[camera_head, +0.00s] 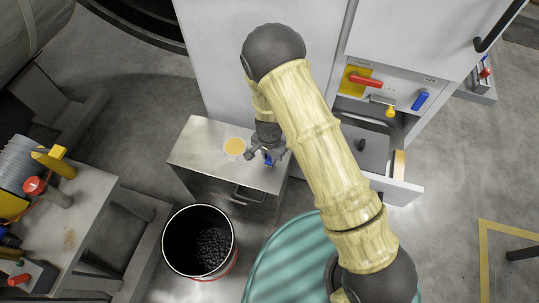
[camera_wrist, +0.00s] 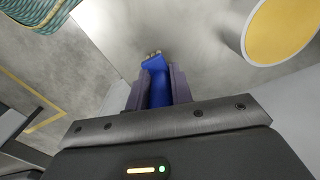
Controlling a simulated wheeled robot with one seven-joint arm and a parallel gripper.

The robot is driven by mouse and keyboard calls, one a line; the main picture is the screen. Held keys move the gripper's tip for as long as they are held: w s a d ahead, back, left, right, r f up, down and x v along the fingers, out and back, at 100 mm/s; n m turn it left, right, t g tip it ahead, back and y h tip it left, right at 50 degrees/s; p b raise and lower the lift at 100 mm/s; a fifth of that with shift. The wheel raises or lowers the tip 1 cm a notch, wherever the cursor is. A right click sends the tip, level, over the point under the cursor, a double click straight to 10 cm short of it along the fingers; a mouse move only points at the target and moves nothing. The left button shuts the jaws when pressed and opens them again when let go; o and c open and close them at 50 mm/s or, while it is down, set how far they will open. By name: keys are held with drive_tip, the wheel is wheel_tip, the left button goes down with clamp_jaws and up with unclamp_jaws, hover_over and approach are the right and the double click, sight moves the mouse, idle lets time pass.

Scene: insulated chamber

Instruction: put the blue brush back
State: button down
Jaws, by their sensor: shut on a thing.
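My gripper (camera_head: 263,157) is over the right part of a low metal cabinet (camera_head: 205,143), in front of the tall white cabinet. In the wrist view my gripper (camera_wrist: 158,78) is shut on the blue brush (camera_wrist: 158,92), with its fingers on both sides of the blue handle. The brush's tip with pale bristles points away from the wrist. In the head view only a small blue bit of the brush (camera_head: 268,160) shows below the gripper. I cannot tell whether the brush touches the cabinet top.
A white cup with yellow contents (camera_head: 235,147) stands just left of my gripper. A black bin of dark lumps (camera_head: 210,245) is on the floor. An open drawer (camera_head: 400,190) juts out at right, below a panel with red, yellow and blue handles (camera_head: 421,100).

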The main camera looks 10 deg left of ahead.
drive_tip(key=shift+f, duration=0.15)
drive_tip(key=c, duration=1.2)
unclamp_jaws()
drive_tip(key=shift+c, duration=0.2)
wheel_tip(320, 180, up, 12)
drive_tip(key=shift+r+p, duration=0.2)
drive_tip(key=shift+p, duration=0.7)
